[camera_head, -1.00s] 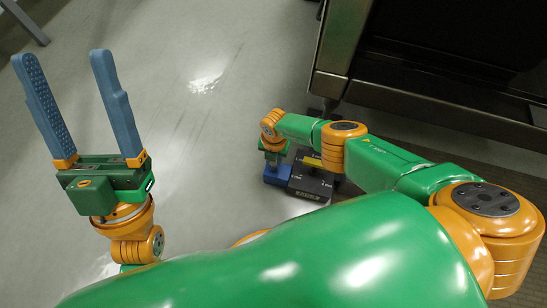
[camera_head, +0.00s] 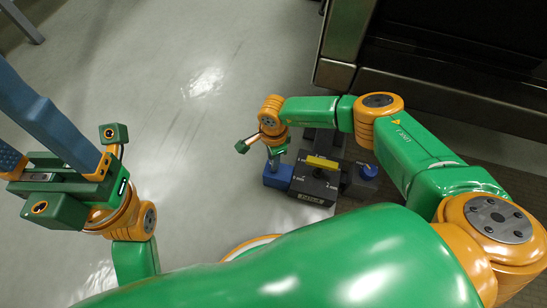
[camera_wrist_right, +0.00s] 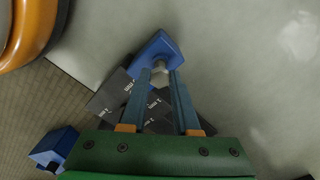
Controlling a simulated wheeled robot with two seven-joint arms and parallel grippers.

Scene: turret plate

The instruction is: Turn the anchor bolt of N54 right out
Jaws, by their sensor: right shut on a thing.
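A dark block (camera_head: 314,182) with a yellow strip on top and a label on its front stands on the floor. A blue block (camera_head: 278,177) adjoins its left side. In the right wrist view the blue block (camera_wrist_right: 152,48) carries a small pale bolt head (camera_wrist_right: 160,68). My right gripper (camera_head: 275,162) is over the blue block; its fingertips (camera_wrist_right: 161,74) are shut on the bolt head, partly hiding it. The bolt's shank is hidden. White markings on the dark plates (camera_wrist_right: 118,88) are too small to read surely. My left gripper (camera_head: 50,145) is open and away, its fingertips outside the picture.
A second blue part (camera_head: 368,171) sits at the dark block's right; it also shows in the right wrist view (camera_wrist_right: 52,148). A dark cabinet (camera_head: 335,74) stands behind on the right. The floor (camera_head: 195,130) to the left is clear.

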